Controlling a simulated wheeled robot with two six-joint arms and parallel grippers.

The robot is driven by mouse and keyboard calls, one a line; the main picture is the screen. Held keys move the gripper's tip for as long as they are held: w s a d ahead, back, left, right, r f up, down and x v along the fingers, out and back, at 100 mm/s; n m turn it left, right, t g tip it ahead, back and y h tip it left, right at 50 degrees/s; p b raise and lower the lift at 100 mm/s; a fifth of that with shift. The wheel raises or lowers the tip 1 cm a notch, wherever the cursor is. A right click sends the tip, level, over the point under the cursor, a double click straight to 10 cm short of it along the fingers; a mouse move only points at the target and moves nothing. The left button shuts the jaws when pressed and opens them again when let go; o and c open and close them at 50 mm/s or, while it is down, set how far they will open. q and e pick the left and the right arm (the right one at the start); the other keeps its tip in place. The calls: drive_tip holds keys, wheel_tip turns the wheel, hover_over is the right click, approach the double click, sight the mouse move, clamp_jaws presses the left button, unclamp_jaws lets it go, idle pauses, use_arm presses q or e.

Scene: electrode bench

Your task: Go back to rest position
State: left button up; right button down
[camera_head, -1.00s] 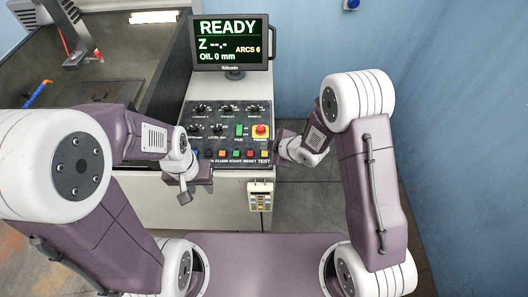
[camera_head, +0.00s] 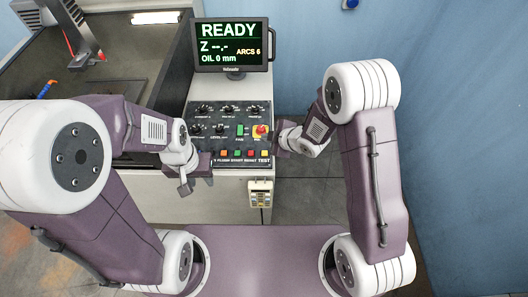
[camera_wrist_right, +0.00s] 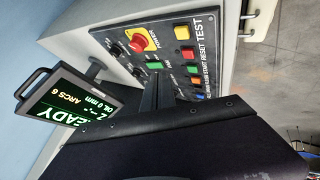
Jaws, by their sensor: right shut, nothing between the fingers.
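My left gripper (camera_head: 188,184) is in front of the left end of the button panel (camera_head: 221,116), over the bench's front edge. Its fingers are small and partly hidden, so I cannot tell whether it is open or shut. My right gripper (camera_head: 279,141) is beside the panel's right edge, near the red knob on its yellow plate (camera_head: 261,131). In the right wrist view the right gripper's fingers (camera_wrist_right: 165,90) are shut with nothing between them. The panel's buttons (camera_wrist_right: 182,33) show beyond them, and the gripper body hides part of the panel.
A monitor (camera_head: 231,45) reading READY stands behind the panel. A machine tank (camera_head: 152,72) is at the back left. A yellowish handheld box (camera_head: 260,194) hangs on the bench front. A blue wall (camera_head: 447,130) closes the right side. Open floor (camera_head: 306,200) lies between the bench and my right arm.

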drive_tip(key=w+d+r+m+t+h+b, duration=0.1)
drive_tip(key=w+d+r+m+t+b, duration=0.15)
drive_tip(key=w+d+r+b, duration=0.2)
drive_tip(key=s+d+m+h+b, duration=0.2)
drive_tip(key=s+d+m+h, duration=0.3)
drive_tip(key=d, duration=0.6)
drive_tip(key=s+f+m+g, duration=0.2)
drive_tip(key=s+m+g, duration=0.2)
drive_tip(key=s, duration=0.5)
drive_tip(key=s+d+f+m+g, duration=0.1)
drive_tip(key=s+m+g, duration=0.3)
drive_tip(key=s, duration=0.5)
drive_tip(key=shift+s+d+f+m, duration=0.3)
drive_tip(key=shift+f+m, duration=0.5)
drive_tip(key=shift+m, duration=0.35)
